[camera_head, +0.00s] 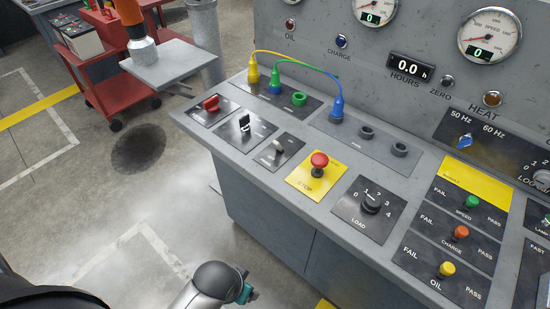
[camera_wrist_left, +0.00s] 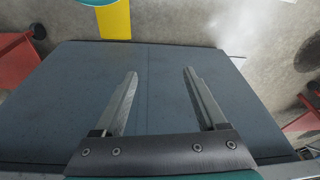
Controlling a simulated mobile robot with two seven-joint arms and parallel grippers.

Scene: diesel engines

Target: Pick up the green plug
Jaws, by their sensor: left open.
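The green plug (camera_head: 277,76) stands upright at the back left of the console, in a blue socket (camera_head: 275,88). A green cable arcs from its top to the right, toward an upright blue plug (camera_head: 337,105). A yellow plug (camera_head: 253,70) stands just to its left. My left gripper (camera_wrist_left: 160,74) is open and empty in the left wrist view, facing a blue-grey panel. No plug shows there. In the head view, an arm link of mine is at the bottom, below and well apart from the plugs; no fingertips show. My right gripper is not in view.
An empty green socket (camera_head: 299,98) is right of the green plug. Switches and a red stop button (camera_head: 319,160) line the console's front. The upright gauge wall (camera_head: 350,65) rises close behind the plugs. A red cart (camera_head: 100,80) stands on the floor at the upper left.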

